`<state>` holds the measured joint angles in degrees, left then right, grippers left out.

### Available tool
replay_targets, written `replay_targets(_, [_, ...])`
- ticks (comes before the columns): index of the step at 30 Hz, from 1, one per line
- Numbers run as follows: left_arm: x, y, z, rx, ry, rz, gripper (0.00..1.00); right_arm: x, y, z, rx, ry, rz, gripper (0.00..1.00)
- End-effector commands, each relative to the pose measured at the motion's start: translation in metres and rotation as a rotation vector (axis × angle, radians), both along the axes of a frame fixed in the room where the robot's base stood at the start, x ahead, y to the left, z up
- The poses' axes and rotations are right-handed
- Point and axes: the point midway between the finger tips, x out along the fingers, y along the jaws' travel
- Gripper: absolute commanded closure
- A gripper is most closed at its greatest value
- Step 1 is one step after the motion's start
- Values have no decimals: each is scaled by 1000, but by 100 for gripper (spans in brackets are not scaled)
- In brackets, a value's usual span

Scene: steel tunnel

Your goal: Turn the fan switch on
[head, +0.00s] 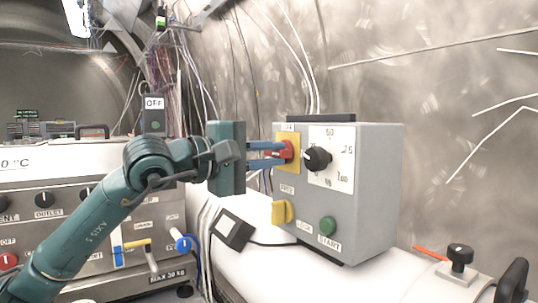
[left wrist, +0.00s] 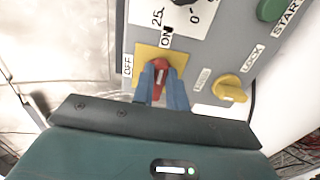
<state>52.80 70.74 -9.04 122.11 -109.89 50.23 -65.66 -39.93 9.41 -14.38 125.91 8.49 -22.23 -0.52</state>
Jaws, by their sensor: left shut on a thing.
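A grey control box (head: 365,200) stands right of centre in the head view. On it is a red switch (head: 287,150) on a yellow plate (head: 291,164), with OFF and ON labels legible in the left wrist view. My left gripper (head: 279,154) reaches in from the left, its blue fingers shut on the red switch. In the left wrist view, the red switch (left wrist: 160,74) sits between the fingers (left wrist: 161,80), its handle pointing roughly up toward the ON label (left wrist: 167,37). The fingers hide part of it. My right gripper is not in view.
The box also carries a black dial (head: 318,158), a yellow knob (head: 283,212) and a green START button (head: 328,226). A panel with knobs (head: 45,199) stands at left. A small dark box (head: 235,230) and cables lie below my gripper.

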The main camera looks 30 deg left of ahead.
Motion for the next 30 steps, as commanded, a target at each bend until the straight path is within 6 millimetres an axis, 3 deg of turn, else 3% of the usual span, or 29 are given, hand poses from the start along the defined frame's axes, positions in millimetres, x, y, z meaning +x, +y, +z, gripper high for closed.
replay_targets(9, [0,0,0,5,-1,-1,100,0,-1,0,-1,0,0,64])
replay_targets(10, [0,0,0,5,-1,-1,84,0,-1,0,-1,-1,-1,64])
replay_targets(18, [0,0,0,3,0,0,64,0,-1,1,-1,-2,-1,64])
replay_targets(26, [-2,1,-1,3,-1,1,64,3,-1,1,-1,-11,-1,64])
replay_targets(30, [-13,7,-5,4,1,4,64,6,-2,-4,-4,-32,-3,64])
